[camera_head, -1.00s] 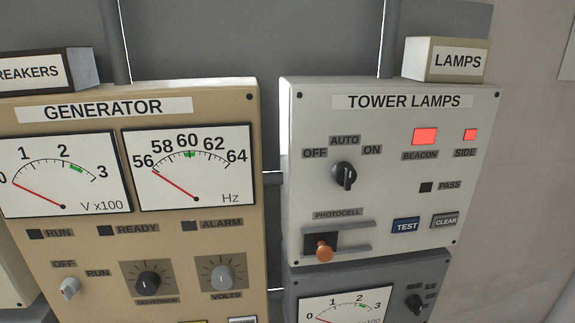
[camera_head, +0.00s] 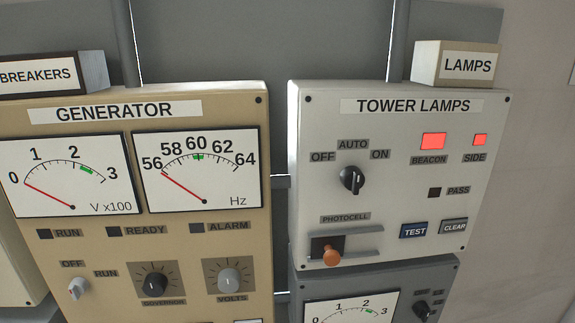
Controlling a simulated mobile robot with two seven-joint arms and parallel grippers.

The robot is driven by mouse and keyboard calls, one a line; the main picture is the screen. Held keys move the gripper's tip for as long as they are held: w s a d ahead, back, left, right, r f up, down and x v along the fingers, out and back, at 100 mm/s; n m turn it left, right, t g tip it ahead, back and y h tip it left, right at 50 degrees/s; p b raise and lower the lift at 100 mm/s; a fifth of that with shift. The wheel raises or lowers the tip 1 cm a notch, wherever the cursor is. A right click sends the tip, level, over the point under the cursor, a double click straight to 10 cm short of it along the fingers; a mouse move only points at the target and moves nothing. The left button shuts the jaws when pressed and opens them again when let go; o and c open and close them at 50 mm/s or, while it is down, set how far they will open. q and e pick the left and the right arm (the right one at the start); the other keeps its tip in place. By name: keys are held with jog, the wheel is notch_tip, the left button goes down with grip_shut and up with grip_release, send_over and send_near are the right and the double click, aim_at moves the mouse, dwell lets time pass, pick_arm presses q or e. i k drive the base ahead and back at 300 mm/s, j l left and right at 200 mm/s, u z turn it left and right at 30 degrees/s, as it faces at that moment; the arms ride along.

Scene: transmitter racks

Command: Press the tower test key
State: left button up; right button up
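The blue TEST key (camera_head: 414,231) is on the lower right of the white TOWER LAMPS panel (camera_head: 318,130). The grey CLEAR key (camera_head: 454,227) is just to its right. The BEACON lamp (camera_head: 433,141) and the SIDE lamp (camera_head: 480,140) are lit red. The PASS lamp (camera_head: 434,192) is dark. The black OFF/AUTO/ON knob (camera_head: 352,180) sits at the panel's left, its pointer near vertical. The orange-knobbed PHOTOCELL slider (camera_head: 332,256) is at the lower left. Neither gripper is in view.
The tan GENERATOR panel (camera_head: 225,95) stands to the left with two dial meters and several knobs. A grey panel with a meter (camera_head: 352,308) is below the lamps panel. BREAKERS (camera_head: 40,75) and LAMPS (camera_head: 467,66) sign blocks sit above. No arm blocks the panels.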

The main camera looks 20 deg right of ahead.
aim_at(418, 231)
jog(key=k+l+z, duration=0.1)
jog(key=l+z, duration=0.15)
jog(key=z, duration=0.2)
jog(key=l+z, duration=0.25)
jog(key=z, duration=0.25)
jog(key=k, duration=0.05)
